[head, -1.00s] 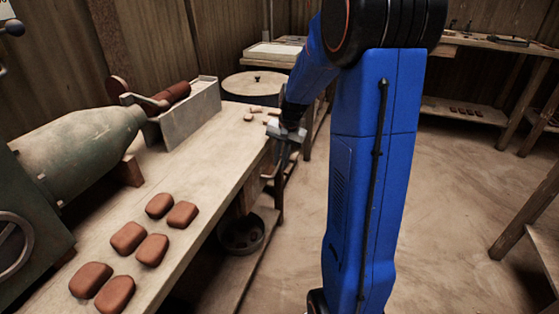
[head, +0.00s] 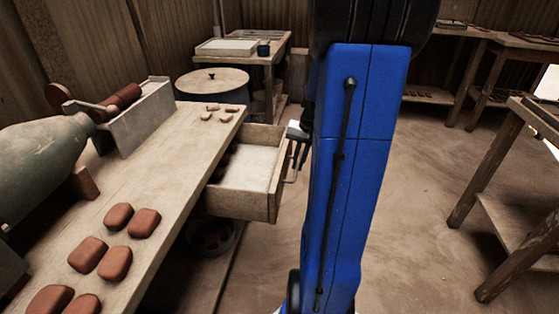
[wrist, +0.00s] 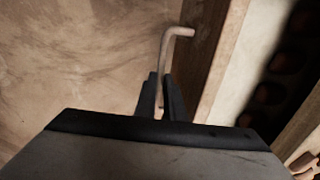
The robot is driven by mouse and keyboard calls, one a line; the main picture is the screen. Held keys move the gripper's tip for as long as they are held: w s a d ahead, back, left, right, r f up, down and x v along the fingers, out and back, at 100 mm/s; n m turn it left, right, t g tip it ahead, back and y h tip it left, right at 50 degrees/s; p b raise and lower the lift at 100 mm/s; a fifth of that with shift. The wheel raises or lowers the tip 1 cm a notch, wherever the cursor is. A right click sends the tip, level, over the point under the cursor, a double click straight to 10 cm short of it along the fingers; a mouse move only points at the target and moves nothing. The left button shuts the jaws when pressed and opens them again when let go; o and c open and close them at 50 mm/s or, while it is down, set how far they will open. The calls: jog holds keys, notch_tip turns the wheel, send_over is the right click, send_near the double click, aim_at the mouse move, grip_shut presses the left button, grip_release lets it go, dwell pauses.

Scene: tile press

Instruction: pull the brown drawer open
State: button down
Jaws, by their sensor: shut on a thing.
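The brown drawer (head: 274,195) stands pulled out from under the long workbench, with its pale inside bare near the front and several dark reddish pieces toward the back. Its bent metal handle (head: 291,179) is on the front face and also shows in the wrist view (wrist: 172,42). My gripper (head: 298,153) is at the drawer front, partly beside my blue arm. In the wrist view my gripper (wrist: 157,95) has its two black fingers closed around the handle bar. The drawer front (wrist: 207,60) runs along the right of the fingers there.
The workbench top (head: 172,185) carries several red-brown tiles (head: 117,216) and a green press machine (head: 45,155). A round lidded drum (head: 211,85) and a small table stand behind. Another wooden table (head: 500,170) is at the right. The floor between is clear.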

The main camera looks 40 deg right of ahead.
jog(key=shift+s+d, duration=0.95)
jog(key=shift+s, duration=0.2)
jog(key=shift+s+d, duration=0.9)
jog(key=shift+s, duration=0.2)
jog(key=c, duration=1.8)
grip_release()
jog(key=shift+c, duration=0.2)
jog(key=shift+r, duration=0.1)
notch_tip(320, 180, up, 17)
jog(key=s+d, duration=0.2)
jog(key=shift+s, duration=0.3)
jog(key=shift+a, duration=0.15)
